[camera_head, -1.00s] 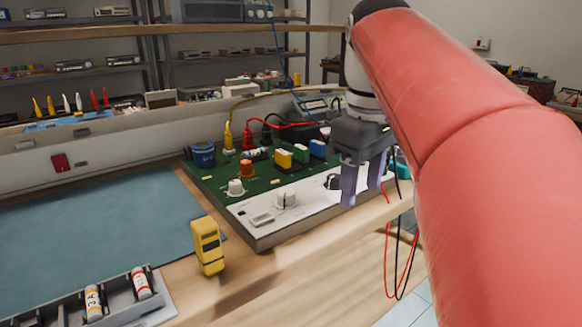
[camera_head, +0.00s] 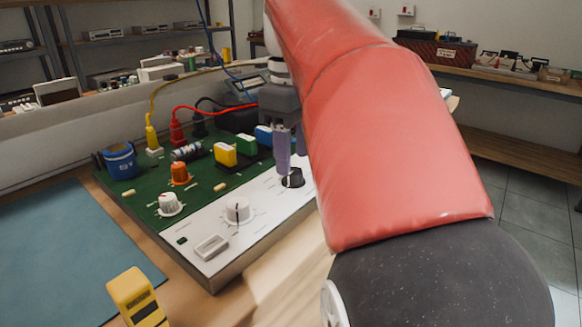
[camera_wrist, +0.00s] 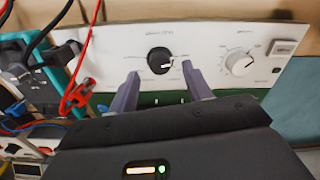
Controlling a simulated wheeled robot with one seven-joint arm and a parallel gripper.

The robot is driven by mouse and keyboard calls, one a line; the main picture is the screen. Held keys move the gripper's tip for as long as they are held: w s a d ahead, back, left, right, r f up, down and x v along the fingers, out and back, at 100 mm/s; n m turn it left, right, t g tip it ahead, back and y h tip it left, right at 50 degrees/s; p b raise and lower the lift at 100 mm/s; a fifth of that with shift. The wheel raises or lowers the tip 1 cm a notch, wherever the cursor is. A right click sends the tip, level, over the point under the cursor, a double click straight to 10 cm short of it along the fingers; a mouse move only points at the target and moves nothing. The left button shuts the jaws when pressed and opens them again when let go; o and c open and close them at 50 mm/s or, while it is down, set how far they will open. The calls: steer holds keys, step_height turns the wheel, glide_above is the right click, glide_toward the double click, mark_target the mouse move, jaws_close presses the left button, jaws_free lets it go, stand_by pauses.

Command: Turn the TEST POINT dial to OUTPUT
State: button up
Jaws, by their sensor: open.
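A black dial (camera_head: 293,178) with a pointer line stands on the white front strip of the board; it also shows in the wrist view (camera_wrist: 160,60). Printed labels lie around it, too small to read. A white dial (camera_head: 237,210) sits left of it in the head view and on the right in the wrist view (camera_wrist: 240,63). My gripper (camera_head: 290,150) points down at the black dial. In the wrist view its open fingers (camera_wrist: 160,72) lie on either side of the dial, and I see no clear contact. The head view partly hides the far finger.
Red, black and yellow leads rise behind. A yellow device (camera_head: 137,298) stands in front near a teal mat (camera_head: 70,250).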

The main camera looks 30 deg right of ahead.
mark_target(293, 176)
steer(key=shift+f, duration=1.4)
steer(key=c, duration=1)
steer(key=shift+o, duration=0.2)
